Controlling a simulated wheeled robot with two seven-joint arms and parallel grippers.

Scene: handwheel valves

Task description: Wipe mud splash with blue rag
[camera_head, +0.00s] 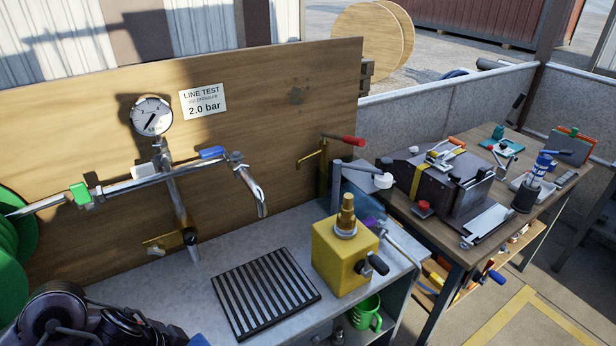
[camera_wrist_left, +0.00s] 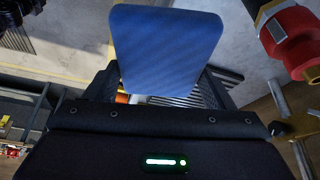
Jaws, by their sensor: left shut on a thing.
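The blue rag (camera_wrist_left: 166,50) fills the upper middle of the left wrist view, flat and broad. My left gripper (camera_wrist_left: 163,88) is shut on it, with its dark fingers on both sides. A dark, brownish-green mud splash (camera_head: 298,90) marks the upper right part of the wooden board (camera_head: 260,140). The rag is well apart from the splash. My right gripper is in neither view.
A pipe with a gauge (camera_head: 152,115), a blue-handled valve (camera_head: 213,153) and a spout runs before the board. A red-handled valve (camera_head: 345,140) stands right of it. A black grate (camera_head: 265,292) and a yellow block (camera_head: 345,255) are on the grey bench. Tools crowd the right table.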

